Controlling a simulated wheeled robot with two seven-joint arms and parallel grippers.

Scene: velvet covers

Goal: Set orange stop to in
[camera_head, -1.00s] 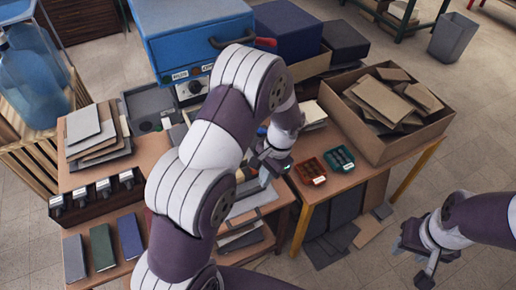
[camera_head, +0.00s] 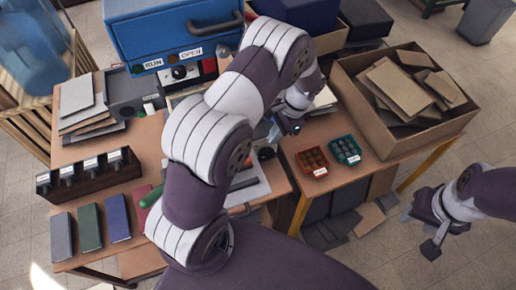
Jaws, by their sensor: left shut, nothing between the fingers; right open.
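I cannot pick out an orange stop; my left arm covers much of the worktable's middle. The blue machine (camera_head: 165,38) stands at the back of the table, with a dial (camera_head: 179,72), a red button (camera_head: 209,65) and small labels on its front. My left gripper (camera_head: 291,127) is shut and empty, low over the table in front of the machine and left of the red tray. The arm partly hides it. My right gripper (camera_head: 428,232) is open and empty, out over the floor to the right of the table.
A red tray (camera_head: 312,161) and a green tray (camera_head: 345,150) sit near the right table's front edge. A cardboard box (camera_head: 436,137) of brown pieces stands behind them. A dark rack (camera_head: 90,172) with several labelled handles and several coloured books (camera_head: 89,227) are at left.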

